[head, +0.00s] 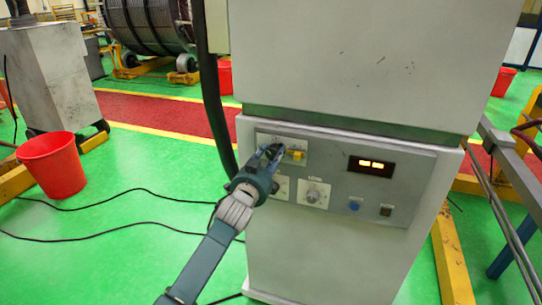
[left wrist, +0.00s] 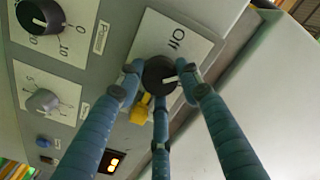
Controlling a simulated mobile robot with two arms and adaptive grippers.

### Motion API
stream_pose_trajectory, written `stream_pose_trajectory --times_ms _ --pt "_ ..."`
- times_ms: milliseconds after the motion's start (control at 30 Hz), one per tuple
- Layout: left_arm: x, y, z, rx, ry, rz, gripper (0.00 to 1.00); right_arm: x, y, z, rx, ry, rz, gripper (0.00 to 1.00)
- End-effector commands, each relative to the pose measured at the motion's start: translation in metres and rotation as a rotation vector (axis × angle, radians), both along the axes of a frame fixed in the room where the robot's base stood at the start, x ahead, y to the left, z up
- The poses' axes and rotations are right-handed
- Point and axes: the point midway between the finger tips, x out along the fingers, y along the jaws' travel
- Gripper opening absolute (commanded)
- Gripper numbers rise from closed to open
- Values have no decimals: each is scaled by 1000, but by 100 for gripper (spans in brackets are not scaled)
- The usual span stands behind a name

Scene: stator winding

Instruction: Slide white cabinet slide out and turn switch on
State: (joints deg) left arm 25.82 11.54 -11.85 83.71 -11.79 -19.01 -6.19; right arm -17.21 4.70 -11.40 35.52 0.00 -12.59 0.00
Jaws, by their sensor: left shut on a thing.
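The white cabinet (head: 320,255) stands in the middle of the head view, with a grey control panel (head: 335,165) on its front. The lower part juts out a little below the upper part (head: 350,50). A black rotary switch (left wrist: 158,72) with a white pointer sits on a white plate (left wrist: 150,35) marked "Off", beside a yellow piece (left wrist: 140,108). My left gripper (head: 270,155) reaches the panel's upper left. In the left wrist view its fingers (left wrist: 163,85) close around the black switch. In the head view the gripper hides this switch.
The panel carries a lit display (head: 371,165), a grey knob (head: 313,194), a blue button (head: 354,205) and a dark button (head: 386,210). A red bucket (head: 52,163) and black cables (head: 110,228) are on the green floor at left. A metal frame (head: 510,180) stands at right.

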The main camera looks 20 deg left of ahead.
Motion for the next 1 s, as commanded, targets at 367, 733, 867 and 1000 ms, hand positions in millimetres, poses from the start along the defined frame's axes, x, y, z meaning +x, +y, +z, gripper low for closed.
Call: stream_pose_trajectory --times_ms 367,733,867,1000 --pt "0 0 3 360 -17 0 9 0 3 4 3 0 -1 40" --pt "0 -1 4 642 -28 0 9 0 4 7 5 0 0 40" --pt "0 -1 3 708 -31 0 9 0 4 7 5 0 0 40" --pt "0 -1 3 753 -32 0 9 0 4 8 5 0 0 40"
